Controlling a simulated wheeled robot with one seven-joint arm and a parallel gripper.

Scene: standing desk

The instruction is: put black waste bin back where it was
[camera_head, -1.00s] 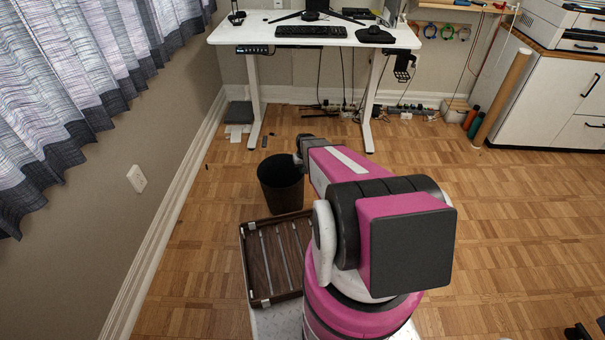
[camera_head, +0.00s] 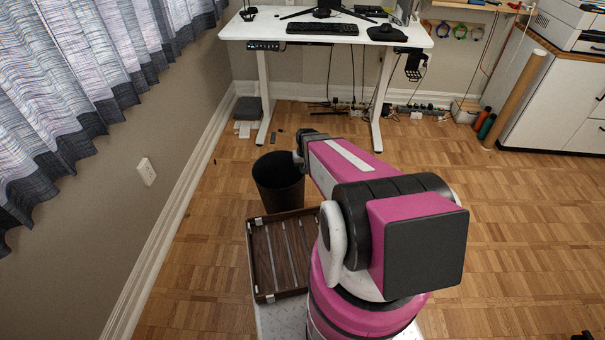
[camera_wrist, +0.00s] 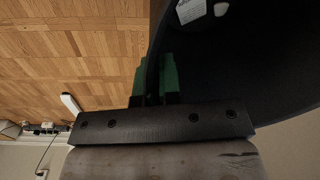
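The black waste bin (camera_head: 278,184) is upright in the head view, left of my arm and in front of the desk's left leg. My gripper is shut on the bin's rim. In the wrist view its green fingers (camera_wrist: 156,80) stand on either side of the bin's wall, and the dark inside of the bin (camera_wrist: 235,70) fills the upper right. A white label (camera_wrist: 191,10) shows inside it. In the head view the fingers are hard to make out. I cannot tell whether the bin's bottom touches the floor.
A brown slatted tray (camera_head: 251,262) lies just in front of the bin. The white standing desk (camera_head: 262,32) is behind, with cables and power strips under it. Papers and a grey box (camera_head: 248,108) lie by its left leg. Wall and curtain are left; parquet (camera_head: 490,210) is open right.

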